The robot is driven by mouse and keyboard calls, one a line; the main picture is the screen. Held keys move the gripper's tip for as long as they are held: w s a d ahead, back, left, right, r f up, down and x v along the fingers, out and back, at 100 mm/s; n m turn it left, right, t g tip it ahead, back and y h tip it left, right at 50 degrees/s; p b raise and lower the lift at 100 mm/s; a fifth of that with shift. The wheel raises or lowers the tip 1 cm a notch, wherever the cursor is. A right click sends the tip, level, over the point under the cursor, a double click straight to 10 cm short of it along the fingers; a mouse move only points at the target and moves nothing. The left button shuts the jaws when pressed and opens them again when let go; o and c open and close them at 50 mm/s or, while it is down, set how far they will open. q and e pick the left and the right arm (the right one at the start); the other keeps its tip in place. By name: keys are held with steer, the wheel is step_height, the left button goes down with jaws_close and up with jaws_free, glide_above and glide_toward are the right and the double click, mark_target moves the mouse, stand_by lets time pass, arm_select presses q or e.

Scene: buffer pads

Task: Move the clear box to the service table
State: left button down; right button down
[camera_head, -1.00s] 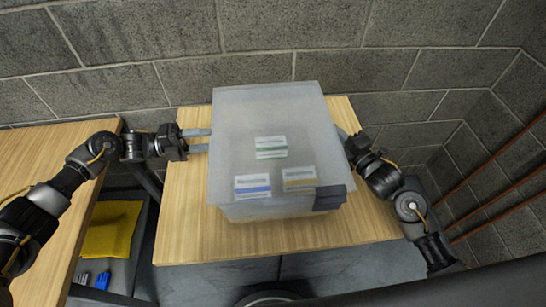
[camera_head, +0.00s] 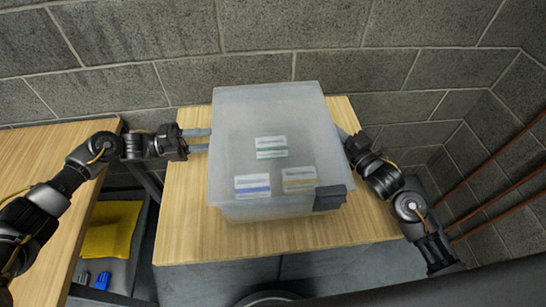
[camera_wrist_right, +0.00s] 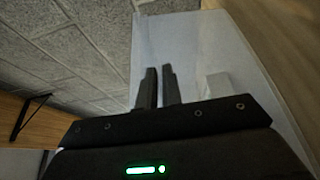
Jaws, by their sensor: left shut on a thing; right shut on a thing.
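The clear box (camera_head: 235,125) is frosted and see-through, with small packs striped green (camera_head: 271,147), blue (camera_head: 252,186) and yellow (camera_head: 299,178) showing in it and a dark block at its front right corner. It is over a wooden table (camera_head: 185,220); I cannot tell whether it rests on it. My left gripper (camera_head: 198,140) is shut on the box's left side. My right gripper (camera_head: 350,141) is shut on its right side, with its fingertips partly hidden by the box. In the right wrist view, the right fingers (camera_wrist_right: 158,88) lie against the box wall (camera_wrist_right: 190,50).
A second wooden table (camera_head: 40,160) stands at the left, with a gap between the two. Below it are a yellow cloth (camera_head: 110,228) and blue items (camera_head: 102,281) on a grey surface. A block wall (camera_head: 290,30) is close behind. Red pipes (camera_head: 500,190) run along the right wall.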

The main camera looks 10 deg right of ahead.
step_height(320, 180, up, 5)
steer(key=p, duration=0.5)
steer(key=shift+w+d+r, duration=0.1)
stand_by(0.6)
